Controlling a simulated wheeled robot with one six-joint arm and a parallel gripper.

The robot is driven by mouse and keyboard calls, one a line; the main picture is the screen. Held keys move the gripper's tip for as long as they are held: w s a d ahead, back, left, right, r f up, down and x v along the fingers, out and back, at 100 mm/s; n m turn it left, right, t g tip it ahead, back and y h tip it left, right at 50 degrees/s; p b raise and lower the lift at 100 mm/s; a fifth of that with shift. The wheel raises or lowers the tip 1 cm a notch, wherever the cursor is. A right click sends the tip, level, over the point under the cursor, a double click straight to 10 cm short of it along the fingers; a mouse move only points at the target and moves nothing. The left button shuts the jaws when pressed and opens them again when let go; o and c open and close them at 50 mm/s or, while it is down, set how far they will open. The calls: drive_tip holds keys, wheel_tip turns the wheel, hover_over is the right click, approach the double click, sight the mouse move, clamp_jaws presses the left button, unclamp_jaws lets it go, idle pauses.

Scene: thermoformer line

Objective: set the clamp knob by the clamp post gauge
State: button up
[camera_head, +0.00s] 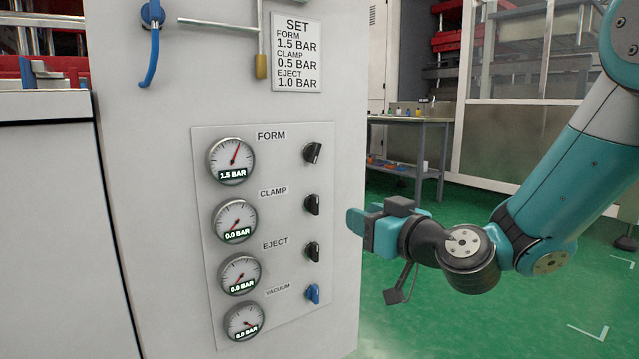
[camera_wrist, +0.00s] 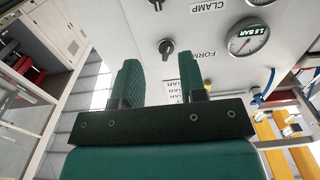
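The clamp knob (camera_head: 311,204) is a black knob on the grey panel, right of the CLAMP label. Its gauge (camera_head: 235,221) reads 0.0 BAR. A set card (camera_head: 297,52) above lists form 1.5, clamp 0.5 and eject 1.0 BAR. My gripper (camera_head: 354,222) is right of the clamp knob, apart from the panel. In the wrist view, my gripper (camera_wrist: 161,68) has its two fingers apart with nothing between them. The form knob (camera_wrist: 166,46) shows beyond the gap; the clamp knob (camera_wrist: 156,4) is at the top edge, partly cut off.
The form gauge (camera_head: 232,161) reads 1.5 BAR, with the form knob (camera_head: 313,152) turned slanted. The eject knob (camera_head: 312,251) and blue vacuum knob (camera_head: 312,293) sit below; their gauges read 0.0 BAR. Green floor lies open at right.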

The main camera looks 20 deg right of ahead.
sight(317, 197)
drive_tip(key=p+x, duration=1.2)
drive_tip(key=x, duration=0.1)
drive_tip(key=shift+w+a+f, duration=0.1)
drive_tip(key=shift+w+f, duration=0.05)
drive_tip(key=shift+w, duration=0.3)
drive_tip(key=shift+c, duration=0.2)
clamp_jaws()
